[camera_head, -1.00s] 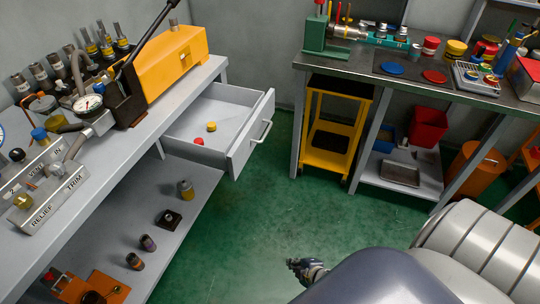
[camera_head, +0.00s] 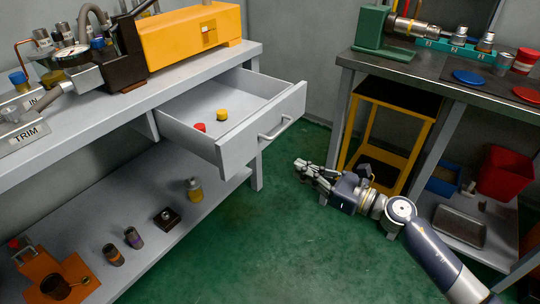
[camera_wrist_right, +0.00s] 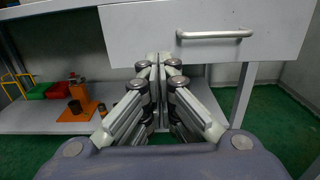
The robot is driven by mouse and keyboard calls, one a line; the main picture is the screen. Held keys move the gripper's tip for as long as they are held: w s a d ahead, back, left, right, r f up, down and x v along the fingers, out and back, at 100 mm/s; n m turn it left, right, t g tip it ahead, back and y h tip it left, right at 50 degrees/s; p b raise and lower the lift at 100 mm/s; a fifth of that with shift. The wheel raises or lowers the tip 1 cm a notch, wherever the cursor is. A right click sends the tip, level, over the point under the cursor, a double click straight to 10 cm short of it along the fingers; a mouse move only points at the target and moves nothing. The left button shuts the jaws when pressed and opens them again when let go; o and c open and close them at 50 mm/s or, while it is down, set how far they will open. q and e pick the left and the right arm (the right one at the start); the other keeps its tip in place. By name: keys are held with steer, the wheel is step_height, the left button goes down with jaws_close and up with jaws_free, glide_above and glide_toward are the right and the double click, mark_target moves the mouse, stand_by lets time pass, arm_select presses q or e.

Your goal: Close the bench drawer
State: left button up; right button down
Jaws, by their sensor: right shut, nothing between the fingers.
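The grey bench drawer (camera_head: 262,129) is pulled well out from under the left bench (camera_head: 110,100) in the head view. Its bar handle (camera_head: 276,128) is on the front face. A red cap (camera_head: 200,127) and a yellow cap (camera_head: 222,115) lie inside. My right gripper (camera_head: 300,168) is shut and empty, to the right of and lower than the drawer front, apart from it. In the right wrist view the drawer front (camera_wrist_right: 140,35) and handle (camera_wrist_right: 215,34) fill the top, above the shut fingers (camera_wrist_right: 160,62). My left gripper is not in view.
The lower shelf (camera_head: 150,225) holds bottles and small parts. A yellow cart (camera_head: 388,135) stands under the dark right-hand bench (camera_head: 440,80), close to my right arm. Green floor (camera_head: 255,240) is clear between the benches.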

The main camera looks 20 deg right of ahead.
mark_target(250, 146)
steer(key=p+x, duration=0.1)
steer(key=x, duration=1.2)
steer(key=shift+s+r, duration=0.1)
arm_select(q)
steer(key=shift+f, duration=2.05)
arm_select(e)
steer(key=shift+w+a, duration=0.3)
steer(key=shift+w, duration=0.1)
